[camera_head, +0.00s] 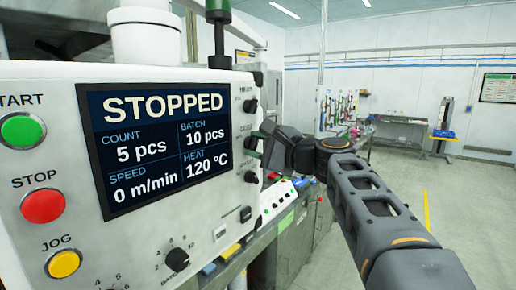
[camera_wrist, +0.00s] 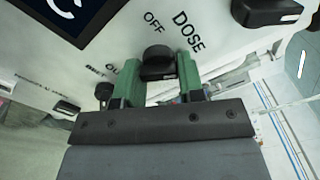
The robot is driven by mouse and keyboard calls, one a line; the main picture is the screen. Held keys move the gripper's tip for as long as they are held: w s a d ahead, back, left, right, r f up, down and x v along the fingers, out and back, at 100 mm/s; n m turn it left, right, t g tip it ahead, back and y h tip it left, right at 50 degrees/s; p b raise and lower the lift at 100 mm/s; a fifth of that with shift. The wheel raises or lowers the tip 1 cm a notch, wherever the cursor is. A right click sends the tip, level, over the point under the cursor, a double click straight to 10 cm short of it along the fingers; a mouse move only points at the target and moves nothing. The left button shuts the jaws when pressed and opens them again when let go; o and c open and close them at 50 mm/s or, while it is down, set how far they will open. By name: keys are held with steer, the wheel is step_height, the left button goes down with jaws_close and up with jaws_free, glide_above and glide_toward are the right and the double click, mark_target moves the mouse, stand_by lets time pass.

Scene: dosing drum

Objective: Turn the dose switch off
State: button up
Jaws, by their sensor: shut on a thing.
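The dose switch (camera_wrist: 157,60) is a black knob on the white panel, beside the printed words DOSE and OFF. In the wrist view, my gripper (camera_wrist: 158,70) has its two green fingers on either side of this knob and is shut on it. The pointer of the knob is partly hidden, so its exact setting cannot be told. In the head view, my gripper (camera_head: 262,144) reaches the right-hand part of the panel, and the switch is mostly hidden behind it.
The panel has a screen (camera_head: 155,140) reading STOPPED, plus green start (camera_head: 23,130), red stop (camera_head: 43,205) and yellow jog (camera_head: 64,264) buttons. Another black knob (camera_wrist: 272,10) lies close to my gripper. Open floor (camera_head: 455,210) lies to the right.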

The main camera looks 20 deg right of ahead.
steer(key=n+b, duration=0.2)
steer(key=b, duration=0.1)
steer(key=shift+f, duration=0.3)
steer(key=n+b, duration=0.2)
steer(key=b, duration=0.1)
steer(key=shift+n, duration=0.4)
steer(key=n+b, duration=0.3)
steer(key=shift+r, duration=0.25)
steer(key=shift+r+n+b, duration=0.2)
steer(key=shift+n+b, duration=0.9)
steer(key=shift+n, duration=0.6)
steer(key=o, duration=0.9)
steer(key=b+v, duration=0.2)
steer(key=v, duration=1.1)
steer(key=shift+s+d+r+b, duration=0.1)
steer(key=shift+s+d+b, duration=0.1)
steer(key=shift+s+b, duration=0.2)
